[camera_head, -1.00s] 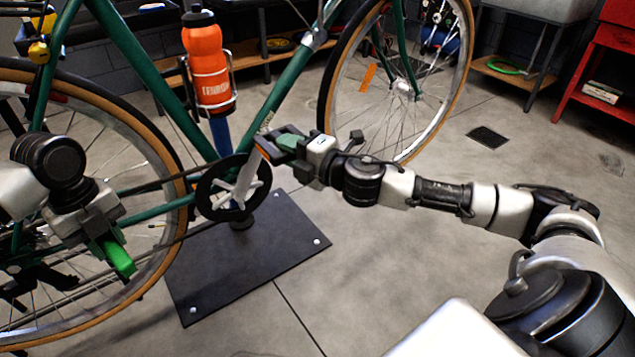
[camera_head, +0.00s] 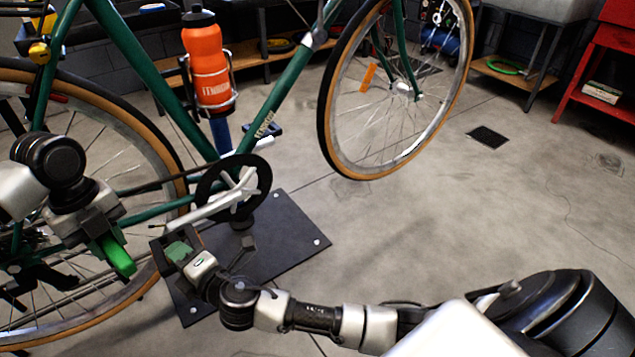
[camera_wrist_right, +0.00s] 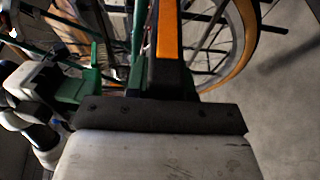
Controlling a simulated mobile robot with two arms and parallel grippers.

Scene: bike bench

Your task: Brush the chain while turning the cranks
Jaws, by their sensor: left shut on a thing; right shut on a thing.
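The green bike's dark chain (camera_head: 150,184) runs left from the black chainring (camera_head: 207,187) toward the rear wheel. My left gripper (camera_head: 98,238) is shut on a green brush (camera_head: 118,256), held low beside the rear wheel near the lower chain run. I cannot tell whether its bristles touch the chain. The silver crank (camera_head: 205,208) points down-left. My right gripper (camera_head: 178,248) is shut on the pedal at its end, which the gripper mostly hides. In the right wrist view an orange-and-black pedal part (camera_wrist_right: 168,35) stands ahead of the gripper.
A black base plate (camera_head: 285,235) lies under the bike. An orange bottle (camera_head: 207,62) sits on the frame. The front wheel (camera_head: 400,90) is at the upper right. The floor (camera_head: 430,230) to the right is clear; a red cabinet (camera_head: 605,65) stands far right.

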